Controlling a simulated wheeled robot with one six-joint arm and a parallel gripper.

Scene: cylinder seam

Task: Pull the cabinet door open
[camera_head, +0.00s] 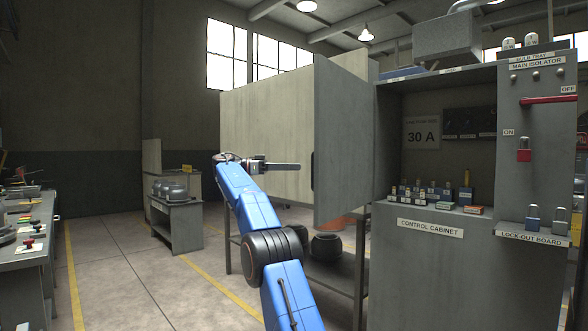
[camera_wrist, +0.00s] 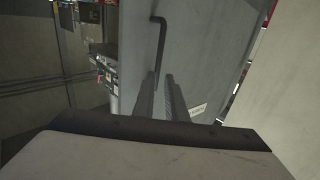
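The cabinet door (camera_head: 342,140) is a grey panel standing swung out from the control cabinet (camera_head: 430,270), whose inside is exposed. A dark handle (camera_head: 313,170) sits at the door's left edge. In the wrist view the handle (camera_wrist: 162,45) is a black bent bar on the grey door face (camera_wrist: 205,45). My gripper (camera_head: 299,166) is left of the handle in the head view, with a small gap visible. In the wrist view my gripper's two fingers (camera_wrist: 160,80) are apart with nothing seen gripped. The handle's lower end shows near the fingertips; contact cannot be told.
Inside the cabinet are a "30 A" sign (camera_head: 421,132) and several small labelled parts. A main isolator panel (camera_head: 537,130) stands to its right. A pale partition (camera_head: 265,130) is behind my gripper.

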